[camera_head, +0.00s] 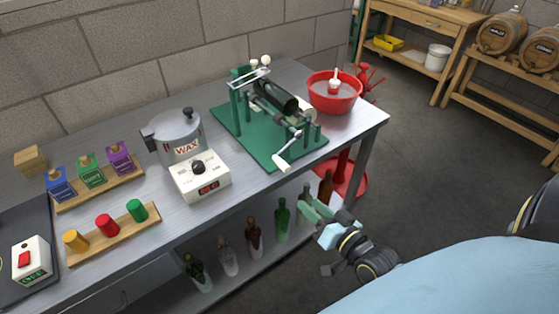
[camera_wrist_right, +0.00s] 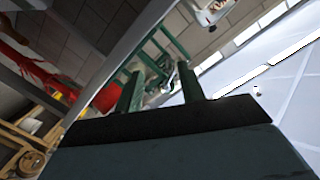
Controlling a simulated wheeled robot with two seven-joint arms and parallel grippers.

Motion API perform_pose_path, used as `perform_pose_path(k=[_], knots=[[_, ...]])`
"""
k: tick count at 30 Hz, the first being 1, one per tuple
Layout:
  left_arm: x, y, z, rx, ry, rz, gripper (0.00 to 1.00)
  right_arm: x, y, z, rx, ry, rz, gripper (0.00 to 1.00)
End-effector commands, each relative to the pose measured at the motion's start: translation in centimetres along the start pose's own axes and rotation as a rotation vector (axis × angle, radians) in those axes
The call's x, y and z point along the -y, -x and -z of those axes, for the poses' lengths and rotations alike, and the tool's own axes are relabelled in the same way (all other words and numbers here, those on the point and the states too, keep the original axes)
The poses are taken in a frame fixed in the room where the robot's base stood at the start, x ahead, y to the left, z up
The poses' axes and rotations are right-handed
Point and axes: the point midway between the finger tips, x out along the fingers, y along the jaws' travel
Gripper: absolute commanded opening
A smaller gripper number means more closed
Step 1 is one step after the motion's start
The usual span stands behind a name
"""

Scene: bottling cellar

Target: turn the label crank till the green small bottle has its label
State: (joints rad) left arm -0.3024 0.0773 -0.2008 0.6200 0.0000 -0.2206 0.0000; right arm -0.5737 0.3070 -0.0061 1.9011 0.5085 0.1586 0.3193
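The green label machine (camera_head: 258,135) stands on the workbench. A dark small bottle (camera_head: 274,96) lies across its rollers; its green colour and any label on it cannot be made out. The crank (camera_head: 292,145) is at the machine's front right, with its white handle (camera_head: 281,162) hanging low over the base's front edge. My right gripper (camera_head: 318,211) is open and empty, below and to the right of the crank, off the bench's front edge. In the wrist view its two green fingers (camera_wrist_right: 160,90) stand apart, with the machine's green frame beyond. My left gripper is not in view.
A red bowl (camera_head: 334,95) stands right of the machine, a wax pot (camera_head: 178,135) and control box (camera_head: 200,178) left of it. Several bottles (camera_head: 282,220) stand on the shelf under the workbench (camera_head: 357,124), close to my right gripper. The floor on the right is clear.

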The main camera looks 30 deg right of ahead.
Motion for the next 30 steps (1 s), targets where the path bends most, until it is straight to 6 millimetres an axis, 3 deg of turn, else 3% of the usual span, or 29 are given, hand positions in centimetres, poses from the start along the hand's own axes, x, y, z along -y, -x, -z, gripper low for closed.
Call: perform_pose_path(k=[3, 6, 11, 24, 30], knots=[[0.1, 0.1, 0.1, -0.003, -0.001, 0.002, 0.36, 2.0, 0.1, 3.0, -0.061, -0.036, 0.050, 0.39], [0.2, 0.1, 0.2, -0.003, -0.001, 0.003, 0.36, 2.7, -0.1, 3.9, -0.082, -0.051, 0.065, 0.39], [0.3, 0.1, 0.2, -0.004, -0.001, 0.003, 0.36, 2.9, -1.8, 4.2, -0.087, -0.052, 0.068, 0.39], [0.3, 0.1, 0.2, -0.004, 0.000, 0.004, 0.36, 3.4, -10.0, 4.8, -0.085, -0.050, 0.067, 0.39], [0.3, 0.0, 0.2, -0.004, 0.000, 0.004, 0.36, 3.5, -12.3, 4.9, -0.083, -0.050, 0.066, 0.39]])
